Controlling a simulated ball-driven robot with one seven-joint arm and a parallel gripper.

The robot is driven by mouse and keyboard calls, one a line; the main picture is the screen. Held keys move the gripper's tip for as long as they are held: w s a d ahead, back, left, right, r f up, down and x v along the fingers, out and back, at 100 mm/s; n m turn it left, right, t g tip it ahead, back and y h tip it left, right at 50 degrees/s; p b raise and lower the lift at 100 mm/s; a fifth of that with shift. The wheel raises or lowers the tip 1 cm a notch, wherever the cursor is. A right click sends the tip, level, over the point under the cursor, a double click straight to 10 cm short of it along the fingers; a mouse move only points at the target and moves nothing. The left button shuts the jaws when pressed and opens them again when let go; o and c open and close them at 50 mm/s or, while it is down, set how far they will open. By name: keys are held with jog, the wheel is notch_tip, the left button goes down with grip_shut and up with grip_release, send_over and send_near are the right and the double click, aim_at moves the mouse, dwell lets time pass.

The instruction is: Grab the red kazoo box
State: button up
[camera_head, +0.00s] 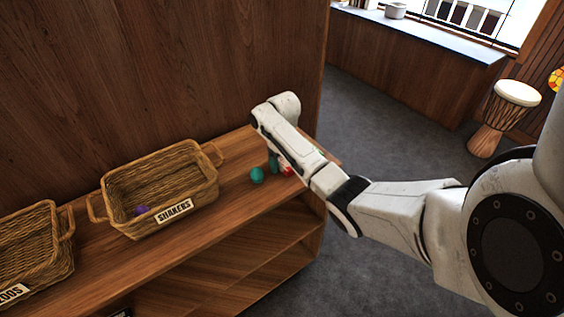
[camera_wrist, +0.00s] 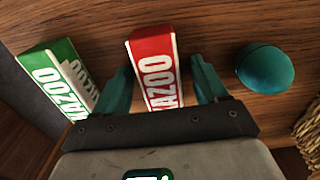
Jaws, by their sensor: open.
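The red kazoo box (camera_wrist: 153,62) stands on the wooden shelf in the wrist view, with white "KAZOO" lettering on its side. My gripper (camera_wrist: 162,82) is open, with one teal finger on each side of the box's near part. I cannot tell whether either finger touches it. In the head view, a small red patch of the box (camera_head: 287,170) shows beside my arm; most of it and my gripper's jaws (camera_head: 273,163) are hidden or partly hidden by my wrist.
A green kazoo box (camera_wrist: 58,78) stands close on the left in the wrist view. A teal egg shaker (camera_wrist: 265,69) lies to the right; it also shows in the head view (camera_head: 257,175). The "SHAKERS" basket (camera_head: 160,190) and another basket (camera_head: 35,255) stand farther left.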

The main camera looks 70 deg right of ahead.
jog(key=c, duration=1)
jog(key=shift+c, duration=0.2)
jog(key=shift+r, duration=0.2)
